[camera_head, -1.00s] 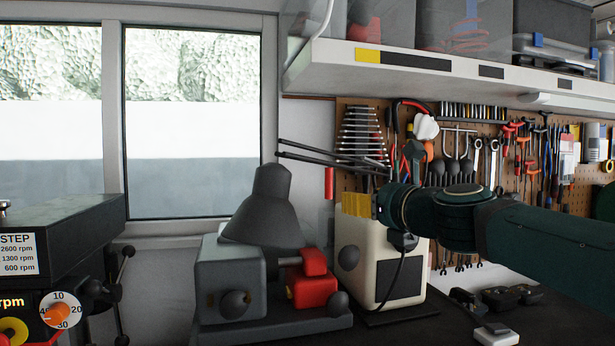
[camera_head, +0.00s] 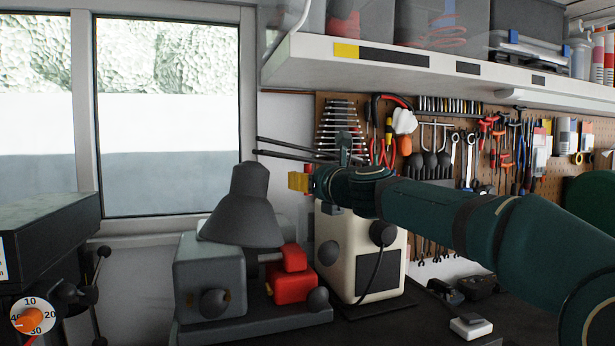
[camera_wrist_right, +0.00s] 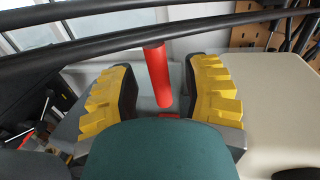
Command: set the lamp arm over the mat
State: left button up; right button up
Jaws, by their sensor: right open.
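The lamp has a dark grey shade (camera_head: 243,212) that hangs over a grey bench machine. Its arm of two thin dark rods (camera_head: 285,149) runs right from above the shade and also crosses the top of the right wrist view (camera_wrist_right: 110,46). A red handle (camera_wrist_right: 157,75) hangs down from the rods. My right gripper (camera_head: 298,181) is open, with its yellow fingers on either side of the red handle in the wrist view (camera_wrist_right: 160,100). Gaps show between handle and fingers. In the head view my gripper mostly covers the handle. My left gripper is out of view.
The grey machine (camera_head: 208,275) with a red block (camera_head: 293,278) stands below the shade. A cream box (camera_head: 345,250) stands under my right wrist. A shelf (camera_head: 400,65) overhangs, and a tool-filled pegboard (camera_head: 470,170) is behind. The window is at left.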

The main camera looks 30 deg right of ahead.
jog(key=shift+w, duration=0.5)
grip_shut()
